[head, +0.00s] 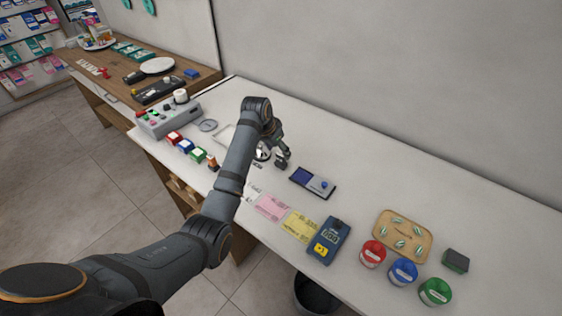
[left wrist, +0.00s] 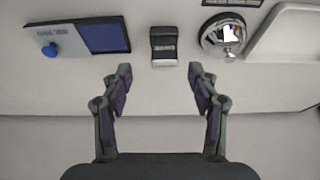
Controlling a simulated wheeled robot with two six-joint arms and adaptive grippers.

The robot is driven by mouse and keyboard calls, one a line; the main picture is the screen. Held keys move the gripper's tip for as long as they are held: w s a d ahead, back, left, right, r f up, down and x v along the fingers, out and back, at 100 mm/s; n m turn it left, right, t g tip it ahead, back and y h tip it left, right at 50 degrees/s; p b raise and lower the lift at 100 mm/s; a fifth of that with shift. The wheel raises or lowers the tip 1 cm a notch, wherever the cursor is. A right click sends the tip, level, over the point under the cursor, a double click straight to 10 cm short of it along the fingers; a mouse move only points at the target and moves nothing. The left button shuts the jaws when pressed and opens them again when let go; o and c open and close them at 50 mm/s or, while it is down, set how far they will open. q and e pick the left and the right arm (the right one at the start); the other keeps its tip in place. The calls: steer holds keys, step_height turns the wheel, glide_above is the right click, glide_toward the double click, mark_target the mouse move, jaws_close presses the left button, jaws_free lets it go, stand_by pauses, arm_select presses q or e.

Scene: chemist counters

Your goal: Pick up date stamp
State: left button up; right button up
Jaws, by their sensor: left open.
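A small black block with a pale band of dark marks, which looks like the date stamp (left wrist: 163,46), stands on the white counter in the left wrist view. It lies just beyond my left gripper, roughly centred between the fingertips and apart from them. My left gripper (left wrist: 160,76) is open with nothing between its fingers. In the head view my left gripper (head: 282,160) is over the counter's middle, and I cannot make out the stamp there; the gripper seems to hide it. My right gripper is not in view.
A signature pad (left wrist: 92,38) lies left of the stamp and a shiny bell (left wrist: 223,34) right of it in the left wrist view. A blue card reader (head: 329,240), coloured tins (head: 403,271) and a wooden tray (head: 427,246) stand nearer. The wall is behind the counter.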

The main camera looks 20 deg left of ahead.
mark_target(281, 154)
arm_select(q)
steer(key=shift+w+a+p+x, duration=0.1)
steer(key=shift+w+p+x, duration=0.2)
steer(key=shift+x, duration=1)
steer(key=shift+w+a+p+x, duration=0.15)
steer(key=shift+p+x, duration=0.1)
steer(key=shift+x, duration=1.1)
steer(key=shift+s+r, duration=0.1)
steer(key=shift+r, duration=0.1)
steer(key=shift+c, duration=1.3)
jaws_close()
